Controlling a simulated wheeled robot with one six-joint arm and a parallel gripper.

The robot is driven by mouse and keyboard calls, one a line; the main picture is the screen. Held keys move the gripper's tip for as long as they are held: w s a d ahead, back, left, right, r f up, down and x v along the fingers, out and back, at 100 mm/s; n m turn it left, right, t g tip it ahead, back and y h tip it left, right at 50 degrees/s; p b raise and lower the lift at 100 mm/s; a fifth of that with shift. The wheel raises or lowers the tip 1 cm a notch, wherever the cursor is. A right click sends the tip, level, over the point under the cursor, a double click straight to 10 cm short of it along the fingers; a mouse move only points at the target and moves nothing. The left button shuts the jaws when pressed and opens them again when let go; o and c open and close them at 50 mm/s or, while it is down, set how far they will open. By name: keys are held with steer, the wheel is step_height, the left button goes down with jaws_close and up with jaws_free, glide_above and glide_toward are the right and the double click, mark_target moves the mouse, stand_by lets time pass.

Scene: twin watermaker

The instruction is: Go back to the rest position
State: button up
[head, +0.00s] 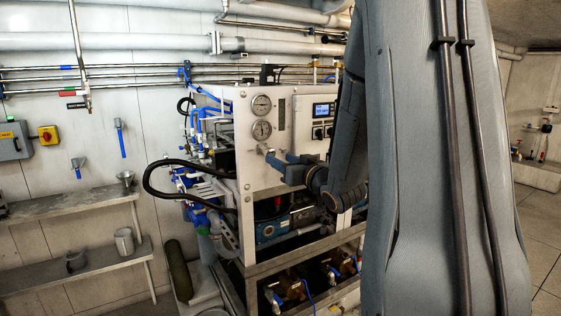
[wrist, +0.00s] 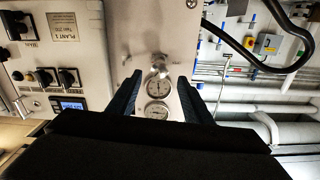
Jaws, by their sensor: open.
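My gripper (head: 277,163) is in front of the white panel (head: 285,108) of the watermaker, low on its left part, below two round gauges. In the wrist view the two dark fingers of my gripper (wrist: 160,88) are spread apart, with nothing held between them. A small metal valve knob (wrist: 158,66) shows between and beyond the fingertips, close to them; I cannot tell whether they touch it. The upper gauge (head: 261,105) and the lower gauge (head: 262,131) are uncovered in the head view. My arm hides the panel's right side there.
A black hose (head: 160,180) loops out left of the machine. Blue fittings and pipes (head: 200,125) crowd its left side. Metal shelves (head: 80,265) with cups line the left wall. A display (head: 323,109) and rotary switches (wrist: 68,77) sit on the panel. Open floor (head: 545,225) shows at right.

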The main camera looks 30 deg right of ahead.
stand_by(0.3)
steer(key=s+a+f+g+h+b, duration=0.1)
steer(key=s+a+f+g, duration=0.55)
steer(key=f, duration=0.25)
steer(key=s+a+f+g+h, duration=0.1)
steer(key=s+a+f+g, duration=0.5)
steer(key=f, duration=0.4)
steer(key=s+a+f+g, duration=0.1)
steer(key=s+a+g, duration=0.1)
steer(key=s+a, duration=0.2)
steer(key=s+a+f+g+y, duration=0.1)
steer(key=s+a+g, duration=0.1)
steer(key=s, duration=0.6)
steer(key=shift+s+a+f+n, duration=0.35)
steer(key=shift+s+a+n, duration=0.05)
steer(key=shift+a, duration=0.5)
stand_by(0.6)
